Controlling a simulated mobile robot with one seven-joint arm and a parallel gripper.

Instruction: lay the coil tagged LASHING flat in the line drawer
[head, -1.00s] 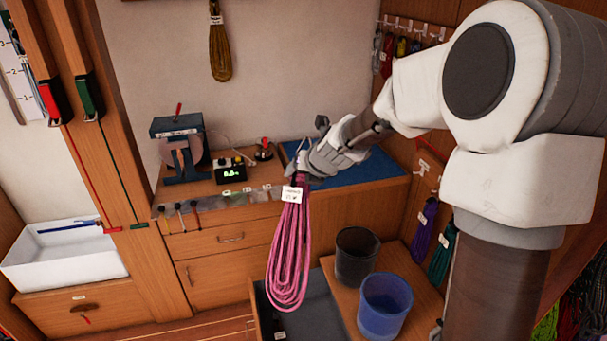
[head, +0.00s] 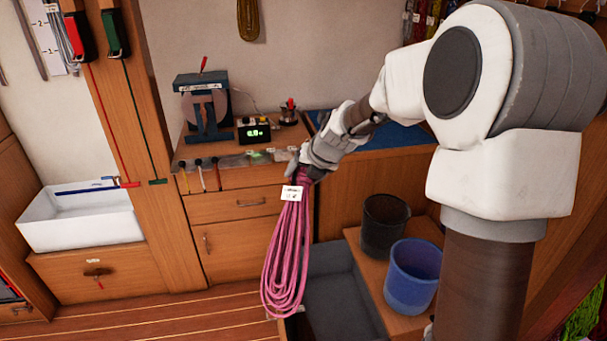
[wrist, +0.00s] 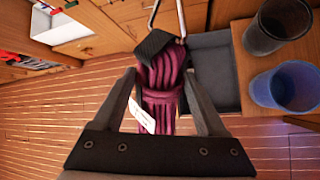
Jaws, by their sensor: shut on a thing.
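A pink coil (head: 287,258) hangs in long loops from my gripper (head: 308,172), with a white tag near its top; the tag's writing is too small to read. In the wrist view the coil (wrist: 163,82) sits between the two fingers of my gripper (wrist: 165,95), which is shut on its top. An open drawer with a grey lining (head: 340,300) lies low, behind and to the right of the hanging coil. The coil's lower end hangs beside the drawer's left side in the head view, and overlaps its edge in the picture. I see no coil in the visible part of the drawer.
A black bucket (head: 384,226) and a blue bucket (head: 412,275) stand on a wooden surface right of the drawer. A counter behind holds a blue machine (head: 205,105) and a small display (head: 254,131). A white basin (head: 80,217) is at left. Planked floor lies open below.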

